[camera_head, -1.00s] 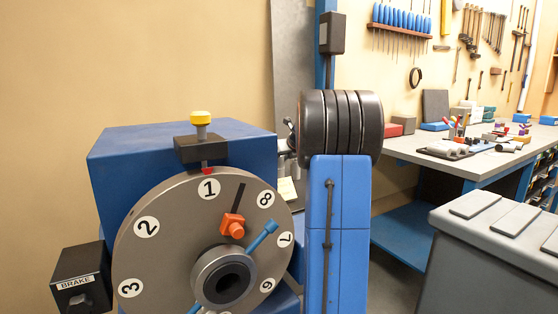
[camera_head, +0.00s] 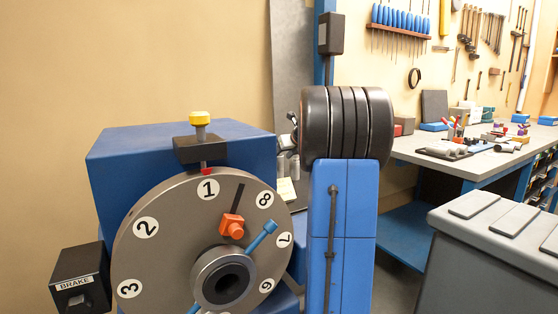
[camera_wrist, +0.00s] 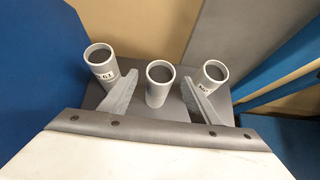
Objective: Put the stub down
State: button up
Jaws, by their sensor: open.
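In the wrist view a plain grey hollow stub (camera_wrist: 160,86) stands upright on a dark grey surface (camera_wrist: 150,109), between the two fingers of my gripper (camera_wrist: 160,80). The fingers are apart, with a gap showing on each side of the stub. A second grey stub (camera_wrist: 103,67) with a label stands to the left, outside the left finger. A third labelled stub (camera_wrist: 210,75) stands to the right, outside the right finger. In the head view my arm hides most of this spot.
In the head view a blue machine (camera_head: 130,160) carries a numbered dial (camera_head: 165,250) with an orange knob and a blue handle. A brake box (camera_head: 80,280) is at its lower left. A workbench (camera_head: 450,160) with tools and a grey cabinet (camera_head: 480,250) stand to the right.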

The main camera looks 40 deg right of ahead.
jog(key=v, duration=0.8)
jog(key=shift+s, duration=0.1)
dwell(0.3)
